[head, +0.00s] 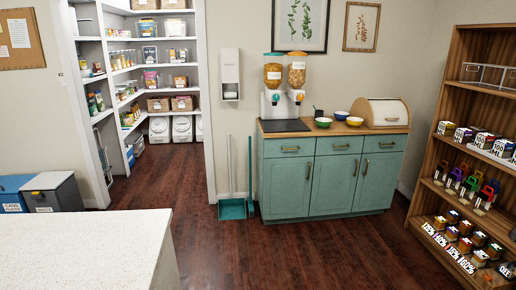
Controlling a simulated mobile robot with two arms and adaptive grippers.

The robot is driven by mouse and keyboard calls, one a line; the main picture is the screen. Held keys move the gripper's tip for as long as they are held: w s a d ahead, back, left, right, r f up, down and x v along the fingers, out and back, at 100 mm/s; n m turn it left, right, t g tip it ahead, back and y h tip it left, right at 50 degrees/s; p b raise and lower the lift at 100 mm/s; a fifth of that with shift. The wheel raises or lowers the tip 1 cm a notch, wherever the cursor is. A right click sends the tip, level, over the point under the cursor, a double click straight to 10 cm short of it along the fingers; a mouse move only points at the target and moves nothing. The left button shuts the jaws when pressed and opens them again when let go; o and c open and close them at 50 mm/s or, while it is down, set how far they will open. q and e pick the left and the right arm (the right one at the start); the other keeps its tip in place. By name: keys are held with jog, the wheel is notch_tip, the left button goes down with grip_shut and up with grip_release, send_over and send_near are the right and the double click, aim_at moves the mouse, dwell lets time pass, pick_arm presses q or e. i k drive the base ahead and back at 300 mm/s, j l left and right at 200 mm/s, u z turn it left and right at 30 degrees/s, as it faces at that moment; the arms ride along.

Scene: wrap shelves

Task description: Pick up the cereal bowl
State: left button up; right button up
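Several small bowls stand on the wooden top of a teal cabinet (330,178) across the room. A green bowl (323,123) is in front, right of the cereal dispenser (285,75). A blue bowl (341,115) is behind it to the right, and a yellow bowl (354,121) is right of that. I cannot tell which one is the cereal bowl. Neither of my grippers is in view.
A bread box (381,112) stands right of the bowls. A dustpan (232,208) and broom lean left of the cabinet. A white counter (85,250) fills the lower left. A wooden shelf (470,130) stands at right. Dark floor (300,250) before the cabinet is clear.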

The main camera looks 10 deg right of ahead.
aim_at(321, 123)
jog(key=i+l, duration=0.45)
jog(key=i+l+z, duration=0.15)
jog(key=i+l, duration=0.3)
jog(key=i, duration=0.15)
jog(key=i+l, duration=0.4)
jog(key=i+z, duration=0.2)
jog(key=i, duration=0.7)
jog(key=i+j+z, duration=0.25)
jog(key=i, duration=0.65)
jog(key=l, duration=0.1)
